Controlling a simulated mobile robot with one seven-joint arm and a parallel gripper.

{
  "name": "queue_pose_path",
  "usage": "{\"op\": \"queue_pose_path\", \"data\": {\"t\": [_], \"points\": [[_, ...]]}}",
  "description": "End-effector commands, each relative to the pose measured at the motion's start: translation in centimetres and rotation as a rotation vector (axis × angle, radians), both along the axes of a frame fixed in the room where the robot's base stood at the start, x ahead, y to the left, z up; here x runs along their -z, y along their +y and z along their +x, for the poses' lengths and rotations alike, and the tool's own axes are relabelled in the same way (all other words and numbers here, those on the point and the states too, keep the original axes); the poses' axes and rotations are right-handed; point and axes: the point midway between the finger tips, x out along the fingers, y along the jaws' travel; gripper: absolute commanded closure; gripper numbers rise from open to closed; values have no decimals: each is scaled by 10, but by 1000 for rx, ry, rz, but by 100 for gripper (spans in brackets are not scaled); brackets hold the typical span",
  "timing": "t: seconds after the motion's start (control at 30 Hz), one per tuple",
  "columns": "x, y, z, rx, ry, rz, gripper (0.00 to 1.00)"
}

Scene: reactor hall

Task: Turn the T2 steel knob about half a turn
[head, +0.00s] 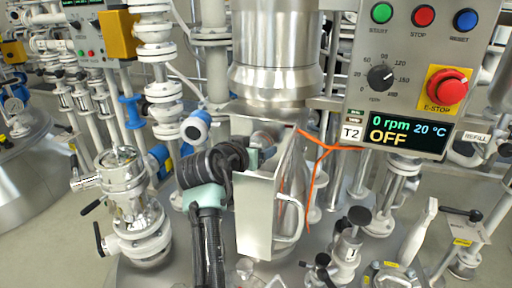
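The T2 label (351,132) sits at the lower left of the control panel (365,35), beside a display reading 0 rpm, 20 °C and OFF. A black rpm dial (381,76) with a white pointer is on the panel; it is not steel. I cannot make out a steel knob with certainty. My arm, black and pale green, rises from the bottom centre and bends right in front of the steel vessel.
A red E-STOP button (447,88) is on the panel. Valves and pipes crowd both sides, including a steel valve (127,185) at left.

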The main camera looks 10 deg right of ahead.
Motion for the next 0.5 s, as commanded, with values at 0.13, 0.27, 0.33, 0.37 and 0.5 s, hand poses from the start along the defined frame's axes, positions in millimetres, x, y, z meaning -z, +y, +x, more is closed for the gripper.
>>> {"op": "queue_pose_path", "data": {"t": [0.13,0.27,0.33,0.37,0.5], "points": [[0,0,0,0,-14,23,82],[0,0,0,0,-19,28,82],[0,0,0,-1,-19,29,82],[0,0,0,-1,-19,29,82],[0,0,0,0,-19,28,82]]}}
